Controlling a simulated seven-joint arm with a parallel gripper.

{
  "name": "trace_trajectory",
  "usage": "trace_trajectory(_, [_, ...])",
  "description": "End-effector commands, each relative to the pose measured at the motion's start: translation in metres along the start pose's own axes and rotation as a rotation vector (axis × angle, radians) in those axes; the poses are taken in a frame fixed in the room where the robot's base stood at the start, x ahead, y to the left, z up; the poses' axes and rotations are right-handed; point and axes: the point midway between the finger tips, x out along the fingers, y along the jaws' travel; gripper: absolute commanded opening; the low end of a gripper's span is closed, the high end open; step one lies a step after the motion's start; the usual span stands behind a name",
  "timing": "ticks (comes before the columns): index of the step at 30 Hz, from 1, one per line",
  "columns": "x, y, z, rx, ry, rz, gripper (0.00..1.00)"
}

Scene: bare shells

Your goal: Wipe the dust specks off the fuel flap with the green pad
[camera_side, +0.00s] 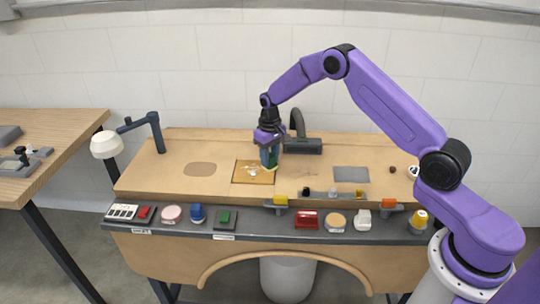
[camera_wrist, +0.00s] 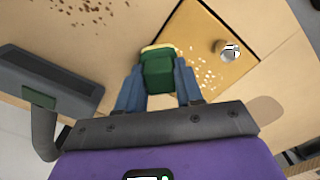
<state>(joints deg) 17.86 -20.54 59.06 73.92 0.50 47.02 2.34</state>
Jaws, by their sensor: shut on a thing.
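The fuel flap is a square orange-yellow panel (camera_side: 242,176) on the wooden worktop, and it fills the upper right of the wrist view (camera_wrist: 262,38). Pale dust specks (camera_wrist: 208,76) are scattered on it near a round silver knob (camera_wrist: 222,46). My gripper (camera_side: 269,157) points down over the flap's right part in the side view. It is shut on the green pad (camera_wrist: 158,74), which has a pale lower edge. The pad is beside the specks in the wrist view. Whether it touches the flap I cannot tell.
Brown specks (camera_wrist: 108,12) lie on the worktop beside the flap. A dark grey fixture with a curved pipe (camera_side: 303,146) stands behind and right of my gripper. A grey plate (camera_side: 351,174) lies to the right. Several small objects line the front ledge (camera_side: 262,222). The worktop's left is mostly clear.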

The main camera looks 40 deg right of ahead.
Motion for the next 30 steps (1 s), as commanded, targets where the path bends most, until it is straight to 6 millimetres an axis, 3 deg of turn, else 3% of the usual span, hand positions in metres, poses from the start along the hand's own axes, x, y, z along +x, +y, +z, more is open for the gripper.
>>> trace_trajectory(30, [0.001,-0.043,-0.043,0.0,0.0,0.0,0.12])
